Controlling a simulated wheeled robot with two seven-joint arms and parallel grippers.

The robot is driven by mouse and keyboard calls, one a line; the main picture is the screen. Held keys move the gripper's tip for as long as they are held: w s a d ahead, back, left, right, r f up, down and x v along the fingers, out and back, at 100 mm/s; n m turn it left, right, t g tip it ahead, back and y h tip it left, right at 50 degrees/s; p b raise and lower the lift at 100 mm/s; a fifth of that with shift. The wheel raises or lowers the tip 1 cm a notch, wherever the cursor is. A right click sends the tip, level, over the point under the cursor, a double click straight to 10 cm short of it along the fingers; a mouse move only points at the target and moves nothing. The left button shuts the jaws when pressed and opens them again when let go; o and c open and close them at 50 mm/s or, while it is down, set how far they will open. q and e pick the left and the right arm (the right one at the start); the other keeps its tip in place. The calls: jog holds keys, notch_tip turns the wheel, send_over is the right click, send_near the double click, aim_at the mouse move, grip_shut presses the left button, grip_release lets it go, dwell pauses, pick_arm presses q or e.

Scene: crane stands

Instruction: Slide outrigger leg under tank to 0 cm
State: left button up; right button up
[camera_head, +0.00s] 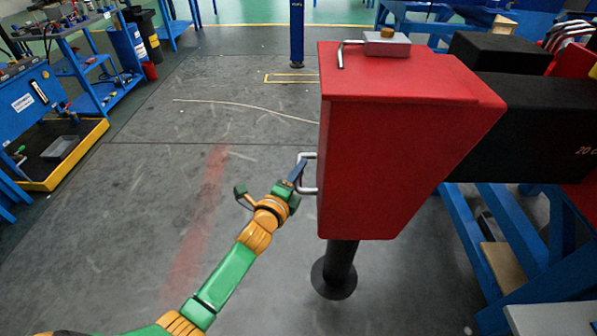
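The outrigger leg is a large red box (400,150) on a black post with a round foot (334,278). It is joined on the right to a black beam (535,130) with a partly cut-off "20 c" mark. A silver handle (307,174) sticks out of the box's left face. My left gripper (298,172) is at this handle, its dark fingertips overlapping the upright bar. Whether the fingers are closed on the bar is too small to tell. The 0 cm mark is not visible, and I cannot identify the tank for sure. My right gripper is not in view.
A second handle with a small grey block (386,43) sits on top of the box. Blue supports (520,235) stand below the beam at right. A blue workbench (28,100) and yellow-edged tray (65,160) stand at left. The grey floor left of the box is mostly clear.

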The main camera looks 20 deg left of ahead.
pick_arm(q)
grip_shut()
dwell(1.2)
